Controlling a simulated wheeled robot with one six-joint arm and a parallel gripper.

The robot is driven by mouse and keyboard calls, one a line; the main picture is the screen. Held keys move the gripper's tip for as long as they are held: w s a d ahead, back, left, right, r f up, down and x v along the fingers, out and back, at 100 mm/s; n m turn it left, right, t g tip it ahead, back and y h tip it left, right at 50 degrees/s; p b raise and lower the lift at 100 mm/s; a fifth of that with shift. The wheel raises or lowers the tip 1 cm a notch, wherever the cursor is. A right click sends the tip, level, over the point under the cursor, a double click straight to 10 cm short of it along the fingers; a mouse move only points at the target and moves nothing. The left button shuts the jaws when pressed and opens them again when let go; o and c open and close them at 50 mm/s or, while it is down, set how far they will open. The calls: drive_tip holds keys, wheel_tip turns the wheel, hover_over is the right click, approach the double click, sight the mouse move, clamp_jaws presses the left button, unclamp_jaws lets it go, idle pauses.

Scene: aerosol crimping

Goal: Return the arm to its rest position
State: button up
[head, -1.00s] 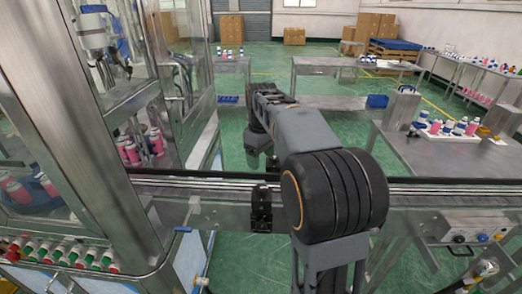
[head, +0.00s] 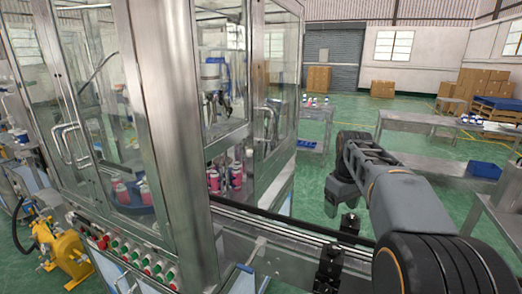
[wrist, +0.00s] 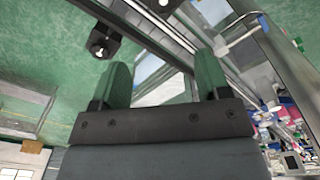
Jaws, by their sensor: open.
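My gripper (wrist: 163,82) shows in the wrist view with its two green fingers spread apart and nothing between them. In the head view my arm reaches out from the lower right, over the conveyor (head: 290,240). The gripper end hangs down at the arm's far end, around the far side of the conveyor. Its fingers cannot be made out in the head view.
A glass-walled crimping machine (head: 180,150) with a steel frame fills the left. Pink cans (head: 236,176) stand inside it. A yellow pump (head: 68,255) is at lower left. Tables (head: 425,122) and cardboard boxes (head: 318,78) stand farther back. Green floor between them is open.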

drive_tip(key=s+a+f+m+t, duration=0.2)
drive_tip(key=s+a+f, duration=0.2)
drive_tip(key=s, duration=0.4)
drive_tip(key=s+a+f+m+t, duration=0.1)
drive_tip(key=s+a+f, duration=0.3)
drive_tip(key=s, duration=0.5)
drive_tip(key=shift+s+a+f+m+t, duration=0.35)
drive_tip(key=shift+a+m, duration=0.25)
drive_tip(key=shift+a, duration=0.35)
drive_tip(key=shift+w, duration=0.1)
drive_tip(key=shift+c, duration=0.5)
